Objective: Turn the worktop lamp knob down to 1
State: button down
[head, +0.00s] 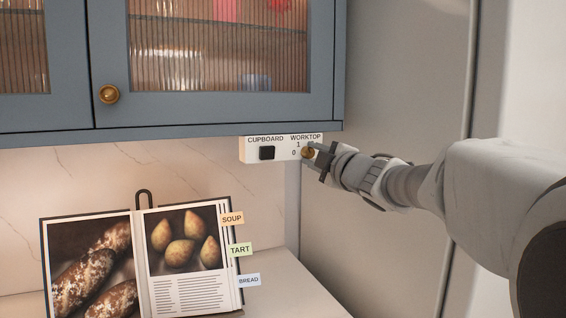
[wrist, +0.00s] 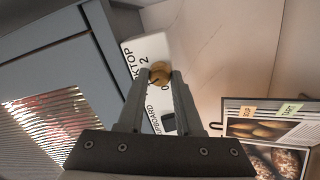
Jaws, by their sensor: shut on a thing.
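The worktop lamp knob (head: 307,153) is a small round brass knob at the right end of a white switch panel (head: 246,155) under the wall cupboard. My gripper (head: 312,151) reaches it from the right and is shut on it. In the wrist view the knob (wrist: 160,70) sits between my two fingertips (wrist: 158,78). In the head view I read WORKTOP, a 1 above the knob and a 0 to its left. In the wrist view a 2 and a 0 show near it. I cannot tell which number the knob points at.
A black CUPBOARD switch (head: 267,153) is on the same panel, left of the knob. The blue-grey cupboard (head: 220,101) with a brass door knob (head: 109,94) hangs just above. An open recipe book (head: 190,285) with tabs stands on the worktop below. A tall pale panel (head: 400,90) stands to the right.

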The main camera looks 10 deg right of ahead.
jog(key=shift+n, duration=0.5)
jog(key=c, duration=0.6)
grip_release()
jog(key=shift+s, duration=0.15)
jog(key=p+v, duration=0.1)
jog(key=v, duration=1.6)
jog(key=shift+s+d+f, duration=0.1)
jog(key=shift+d+f, duration=0.05)
jog(key=shift+d, duration=0.05)
